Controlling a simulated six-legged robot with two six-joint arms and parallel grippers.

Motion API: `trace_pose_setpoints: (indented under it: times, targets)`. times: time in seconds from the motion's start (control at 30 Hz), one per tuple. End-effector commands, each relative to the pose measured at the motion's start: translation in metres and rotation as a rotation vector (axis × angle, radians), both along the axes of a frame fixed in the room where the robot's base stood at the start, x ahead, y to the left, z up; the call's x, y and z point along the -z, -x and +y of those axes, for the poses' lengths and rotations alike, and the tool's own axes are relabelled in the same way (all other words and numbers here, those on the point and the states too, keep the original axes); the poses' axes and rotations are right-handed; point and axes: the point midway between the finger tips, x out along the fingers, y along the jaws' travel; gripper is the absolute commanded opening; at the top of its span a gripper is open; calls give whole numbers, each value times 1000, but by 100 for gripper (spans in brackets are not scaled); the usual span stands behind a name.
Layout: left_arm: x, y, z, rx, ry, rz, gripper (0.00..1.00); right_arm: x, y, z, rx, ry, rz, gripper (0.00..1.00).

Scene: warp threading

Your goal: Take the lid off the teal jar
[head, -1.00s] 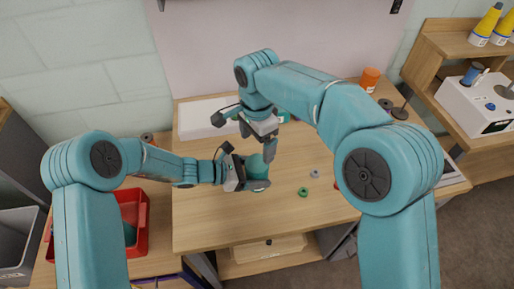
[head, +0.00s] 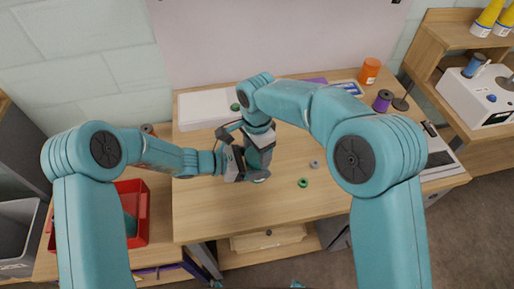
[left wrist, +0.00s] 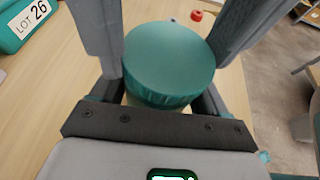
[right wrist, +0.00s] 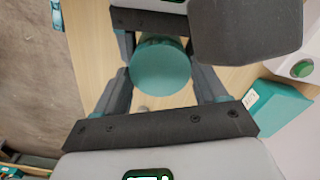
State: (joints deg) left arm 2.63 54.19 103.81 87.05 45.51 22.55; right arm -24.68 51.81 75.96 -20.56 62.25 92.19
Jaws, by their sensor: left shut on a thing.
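The teal jar with its round teal lid (left wrist: 168,60) stands upright between my left gripper's fingers (left wrist: 160,100). Its lid also shows from above in the right wrist view (right wrist: 160,66). In the head view my grippers hide most of the jar. My left gripper (head: 240,165) is shut on the jar from the left. My right gripper (head: 261,160) is right over it, pointing down. Its fingers (right wrist: 162,80) are spread on either side of the lid; whether they touch it is hard to tell.
A green ring (head: 303,183) and a grey ring (head: 314,164) lie right of the jar. A white box (head: 200,108) stands behind. An orange jar (head: 369,71) and a purple spool (head: 383,100) are at the back right. The front of the table (head: 215,220) is clear.

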Motion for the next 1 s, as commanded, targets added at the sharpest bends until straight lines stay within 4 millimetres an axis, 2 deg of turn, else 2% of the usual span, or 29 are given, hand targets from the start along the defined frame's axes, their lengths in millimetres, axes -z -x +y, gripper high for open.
trace_pose_setpoints:
  times: [0.03,0.07,0.1,0.23,0.43,0.7,0.73,0.8,1.0]
  targets:
    - [0,0,0,-1,1,-1,0,0,0,0,0,1,1,49]
    - [-1,0,0,-1,1,-1,0,0,0,0,0,1,1,40]
    - [0,-1,0,-1,1,-1,0,0,0,0,0,1,1,35]
    - [0,-1,0,-2,1,0,0,0,0,0,-51,1,1,34]
    - [-1,-1,0,-3,1,0,0,0,0,0,-270,1,2,34]
    - [-1,-1,1,-3,1,0,0,0,1,-1,-286,2,2,34]
    - [-1,-1,1,-3,1,0,0,0,1,-1,-285,2,2,77]
    - [-1,-1,1,-3,1,0,0,0,1,0,-285,1,2,96]
    - [-1,-1,0,-2,1,-1,0,0,0,0,-284,1,2,96]
